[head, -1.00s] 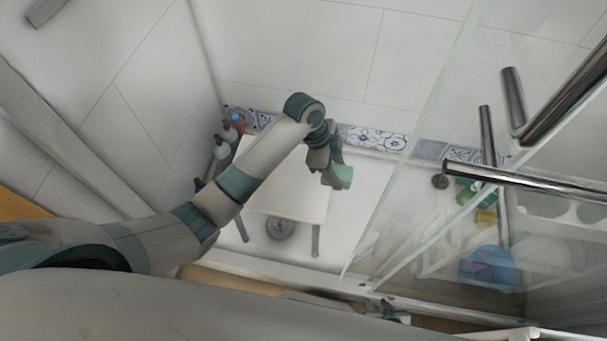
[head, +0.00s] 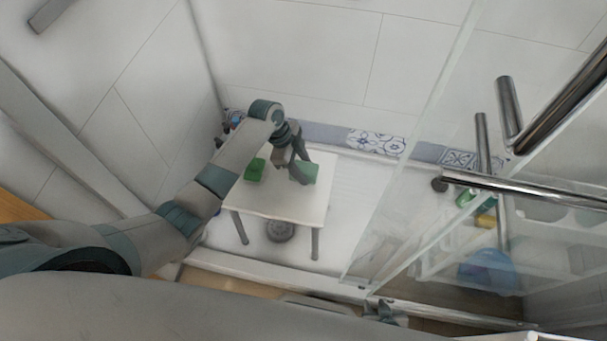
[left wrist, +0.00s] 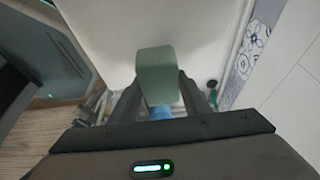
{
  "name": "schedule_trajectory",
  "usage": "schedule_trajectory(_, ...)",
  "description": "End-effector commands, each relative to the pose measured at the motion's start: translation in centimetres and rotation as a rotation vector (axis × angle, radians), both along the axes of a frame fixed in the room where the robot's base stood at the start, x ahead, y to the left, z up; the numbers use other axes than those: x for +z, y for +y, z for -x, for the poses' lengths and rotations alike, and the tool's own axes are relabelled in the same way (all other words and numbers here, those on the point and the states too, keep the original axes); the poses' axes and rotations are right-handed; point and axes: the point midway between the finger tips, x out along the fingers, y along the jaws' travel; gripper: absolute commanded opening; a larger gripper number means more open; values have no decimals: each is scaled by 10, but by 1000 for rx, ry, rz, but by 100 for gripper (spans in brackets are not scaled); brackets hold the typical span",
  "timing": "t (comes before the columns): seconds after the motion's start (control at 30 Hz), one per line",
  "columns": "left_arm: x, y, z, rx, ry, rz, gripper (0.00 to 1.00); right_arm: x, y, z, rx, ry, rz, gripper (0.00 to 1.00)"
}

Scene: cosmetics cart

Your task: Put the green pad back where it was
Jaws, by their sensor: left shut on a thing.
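My left gripper (head: 294,165) is shut on a pale green pad (head: 310,171), over the right part of a white stool (head: 285,200) in the head view. In the left wrist view the green pad (left wrist: 158,75) stands out between the two fingers, in front of the white seat. I cannot tell whether the pad touches the seat. A brighter green object (head: 254,170) lies on the left part of the seat. Part of my right gripper (head: 381,310) shows small and dark at the bottom; its jaws are unclear.
A glass panel with chrome handles (head: 520,184) stands at the right, with a blue basin (head: 489,268) behind it. Bottles (head: 234,118) stand in the left corner, partly hidden by my arm. A round drain (head: 280,231) shows under the stool.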

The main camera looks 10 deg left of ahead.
Motion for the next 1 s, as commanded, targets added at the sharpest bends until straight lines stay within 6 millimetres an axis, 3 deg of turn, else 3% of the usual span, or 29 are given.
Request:
schedule_trajectory(0.17,-6,-1,0,1,0,1,25,0,-1,0,-1,0,0,31)
schedule_trajectory(0.5,-40,0,1,1,1,0,25,2,-1,-2,-2,-7,0,31)
schedule_trajectory(0.9,-44,0,0,0,0,-1,25,-1,-1,0,-2,0,1,31)
schedule_trajectory(0.93,-43,0,0,0,0,-1,47,-1,-1,0,-2,3,2,31)
schedule_trajectory(1.0,-43,0,0,0,0,-1,61,0,-1,-1,-2,3,2,31)
